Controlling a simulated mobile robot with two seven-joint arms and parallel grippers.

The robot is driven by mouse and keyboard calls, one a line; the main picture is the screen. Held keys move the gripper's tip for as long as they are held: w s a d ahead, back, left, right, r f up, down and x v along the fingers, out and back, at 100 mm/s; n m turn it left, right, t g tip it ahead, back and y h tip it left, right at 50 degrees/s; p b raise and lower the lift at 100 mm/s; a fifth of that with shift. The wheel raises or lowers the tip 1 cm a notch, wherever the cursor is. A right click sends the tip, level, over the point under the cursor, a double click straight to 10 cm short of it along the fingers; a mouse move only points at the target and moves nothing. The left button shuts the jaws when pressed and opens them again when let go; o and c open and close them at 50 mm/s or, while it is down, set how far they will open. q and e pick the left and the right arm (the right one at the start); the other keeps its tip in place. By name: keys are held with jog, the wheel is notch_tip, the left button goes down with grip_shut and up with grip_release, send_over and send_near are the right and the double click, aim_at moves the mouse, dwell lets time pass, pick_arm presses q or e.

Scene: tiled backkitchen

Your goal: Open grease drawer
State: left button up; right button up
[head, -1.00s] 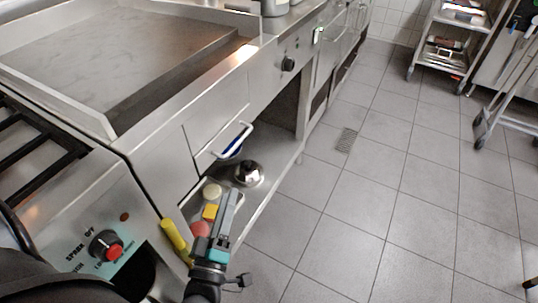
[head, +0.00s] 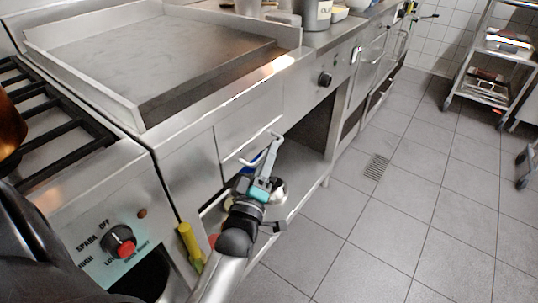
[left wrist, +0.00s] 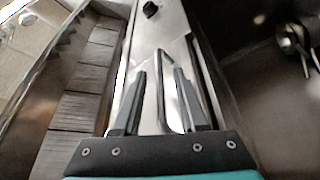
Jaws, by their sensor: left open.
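The grease drawer (head: 245,127) is a flat steel front below the griddle, and it looks closed. Its pale bar handle (head: 246,161) stands out from the front. My left gripper (head: 272,146) is at the handle, its fingers pointing away from me and partly covering it. In the left wrist view the gripper (left wrist: 160,73) is open, with the handle (left wrist: 160,92) showing between the spread fingers. I cannot tell whether a finger touches it. My right gripper is not in view.
The griddle (head: 205,62) is above the drawer. A control panel with a red-and-black knob (head: 119,241) is at left. Below the drawer, a low shelf (head: 302,192) holds a shiny lidded item and a yellow object (head: 189,240).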

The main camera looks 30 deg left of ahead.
pick_arm(q)
jog(key=shift+w+a+r, duration=0.15)
jog(key=shift+w, duration=0.4)
jog(key=shift+c, duration=0.3)
grip_shut()
dwell(0.8)
